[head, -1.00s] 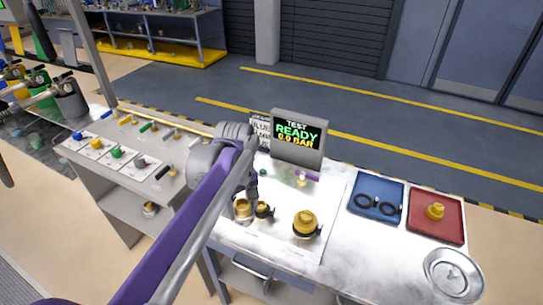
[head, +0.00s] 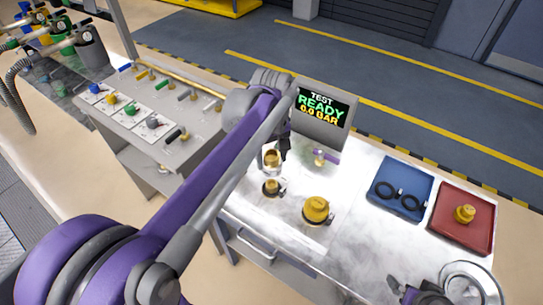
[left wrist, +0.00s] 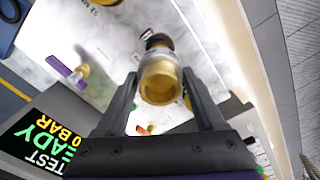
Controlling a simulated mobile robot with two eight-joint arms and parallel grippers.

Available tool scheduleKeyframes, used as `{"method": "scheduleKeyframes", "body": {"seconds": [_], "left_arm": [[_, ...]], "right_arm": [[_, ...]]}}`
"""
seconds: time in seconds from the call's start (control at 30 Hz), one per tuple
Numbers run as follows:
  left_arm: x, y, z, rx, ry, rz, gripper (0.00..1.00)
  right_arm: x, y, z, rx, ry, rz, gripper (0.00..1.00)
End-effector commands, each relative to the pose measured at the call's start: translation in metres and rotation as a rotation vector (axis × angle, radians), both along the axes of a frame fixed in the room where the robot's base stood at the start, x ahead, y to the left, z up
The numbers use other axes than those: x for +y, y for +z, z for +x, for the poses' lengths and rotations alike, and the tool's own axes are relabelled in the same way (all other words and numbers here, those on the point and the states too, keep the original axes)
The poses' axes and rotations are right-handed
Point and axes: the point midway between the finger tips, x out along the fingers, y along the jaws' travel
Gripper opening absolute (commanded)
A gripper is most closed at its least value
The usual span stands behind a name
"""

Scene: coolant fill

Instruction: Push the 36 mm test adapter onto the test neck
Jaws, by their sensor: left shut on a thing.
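The brass adapter (head: 272,157) is held in my left gripper (head: 284,148), in front of the test display. In the left wrist view the round adapter (left wrist: 160,82) sits between both fingers (left wrist: 158,100). A short neck with a dark ring (head: 273,187) stands on the bench just below the adapter in the head view. The adapter looks raised and apart from it; the exact gap is unclear. My right gripper (head: 413,292) is partly in view at the bottom right; its fingers are not clear.
A larger brass fitting (head: 317,208) stands right of the neck. The test display (head: 322,112) reads READY, 0.0 BAR, with a small purple-handled valve (head: 322,157) below it. A blue tray (head: 402,175) holds black rings; a red tray (head: 450,232) holds a brass part. A round dish (head: 478,270) is near the right gripper.

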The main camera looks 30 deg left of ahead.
Motion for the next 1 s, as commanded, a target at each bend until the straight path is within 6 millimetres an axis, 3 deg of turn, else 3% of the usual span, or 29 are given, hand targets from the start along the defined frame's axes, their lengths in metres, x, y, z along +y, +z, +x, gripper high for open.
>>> {"method": "scheduleKeyframes", "body": {"seconds": [0.6, 1.0], "left_arm": [[0.0, -0.053, -0.001, 0.003, 0.0, 0.0, 0.08], [0.0, -0.056, 0.0, 0.0, 0.0, 0.0, 0.08]], "right_arm": [[0.0, -0.041, -0.019, 0.036, 0.0, 0.0, 0.99], [0.0, -0.042, -0.019, 0.037, 0.0, 0.0, 0.99]]}}
